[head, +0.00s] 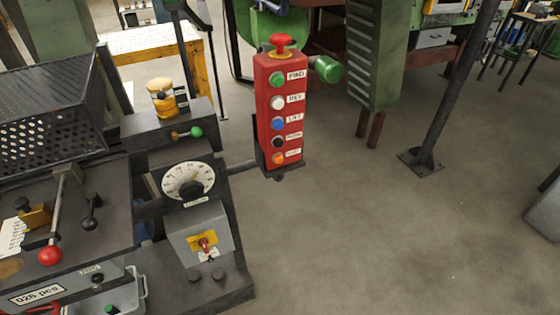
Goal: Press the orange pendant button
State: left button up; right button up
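The red pendant box (279,110) hangs upright near the middle of the head view. The orange button (278,158) is the lowest on its front face, with a white label beside it that is too small to read. Above it sit a black button (278,142), a blue button (278,123), a white button (277,102) and a green button (277,80). A red mushroom knob (281,42) is on top. Neither of my grippers is in the head view.
A console with a white dial (187,182) stands left of the pendant. A lever with a red ball (51,256) and a perforated black guard (52,107) are at the left. A green cylinder (328,69) projects right of the pendant. Open floor (380,235) lies at the right.

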pick_arm(q)
grip_shut()
jog(key=shift+f, duration=0.1)
dwell(1.0)
